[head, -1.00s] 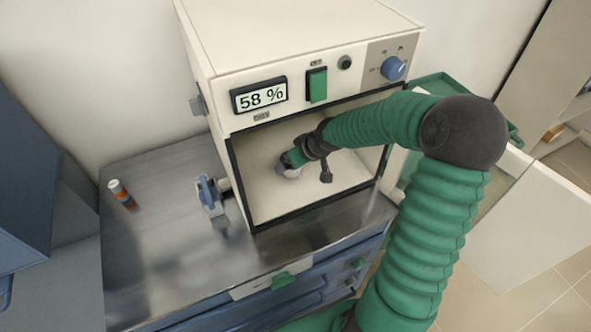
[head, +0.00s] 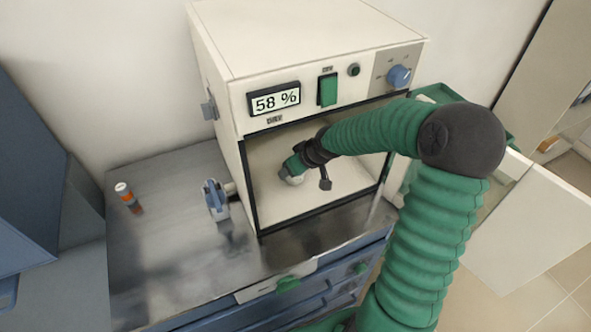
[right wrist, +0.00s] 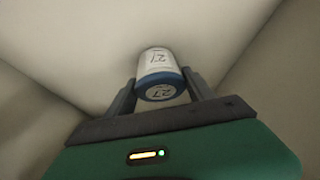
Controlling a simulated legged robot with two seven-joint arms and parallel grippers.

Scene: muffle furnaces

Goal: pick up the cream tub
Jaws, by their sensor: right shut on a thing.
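The cream tub (right wrist: 160,72) shows in the right wrist view as a small pale cylinder with dark print and a blue end bearing a pale mark. My right gripper (right wrist: 158,90) is shut on it, with one dark finger on each side. In the head view the right arm reaches into the open chamber of the furnace (head: 310,60), and the gripper (head: 290,172) is low inside it. Only a small pale part of the tub (head: 294,180) shows there. Whether it touches the chamber floor is unclear. My left gripper is not in view.
The chamber walls and front frame surround the right gripper closely. The furnace door (head: 530,215) stands open at the right. Bench front is clear.

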